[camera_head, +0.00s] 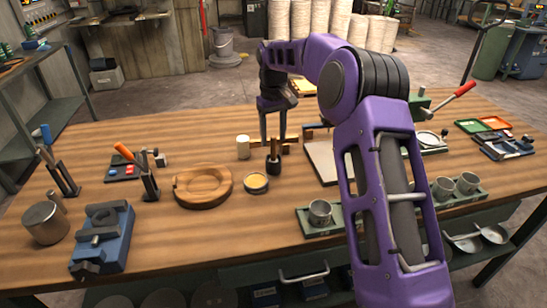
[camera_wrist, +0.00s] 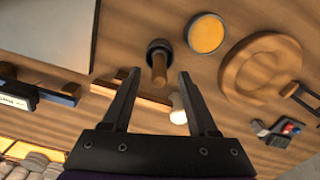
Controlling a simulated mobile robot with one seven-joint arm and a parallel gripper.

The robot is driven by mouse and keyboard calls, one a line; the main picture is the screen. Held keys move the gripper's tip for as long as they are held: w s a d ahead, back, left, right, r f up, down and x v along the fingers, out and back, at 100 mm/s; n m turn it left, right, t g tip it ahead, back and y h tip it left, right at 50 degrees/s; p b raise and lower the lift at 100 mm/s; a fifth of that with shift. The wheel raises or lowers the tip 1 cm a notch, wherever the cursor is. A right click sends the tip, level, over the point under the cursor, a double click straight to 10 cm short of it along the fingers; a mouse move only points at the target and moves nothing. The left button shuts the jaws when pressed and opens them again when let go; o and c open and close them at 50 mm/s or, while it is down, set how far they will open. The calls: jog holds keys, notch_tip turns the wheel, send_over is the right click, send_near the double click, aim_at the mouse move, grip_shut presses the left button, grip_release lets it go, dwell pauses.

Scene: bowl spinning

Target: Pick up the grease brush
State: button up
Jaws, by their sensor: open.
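The grease brush, seemingly the wooden handle in a dark round cup, stands on the table beside a tin of yellow grease (camera_head: 256,182). The brush (camera_head: 274,152) is upright in the head view. In the wrist view the brush's handle (camera_wrist: 159,70) shows between my fingertips, with its dark cup just beyond. My gripper (camera_head: 273,138) is open, pointing down, with its fingers around or just above the handle; the exact height gap is hard to tell. The open gripper (camera_wrist: 160,73) holds nothing. The grease tin also shows in the wrist view (camera_wrist: 206,34).
A round wooden ring dish (camera_head: 203,187) lies left of the tin. A small white cylinder (camera_head: 243,147) stands close left of my fingers. A pale board (camera_head: 322,162) lies to the right. A blue vise (camera_head: 103,237) and metal cups (camera_head: 320,212) stand nearer the front edge.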

aim_at(273, 153)
notch_tip(273, 153, down, 3)
jog(key=shift+f, duration=0.15)
grip_shut()
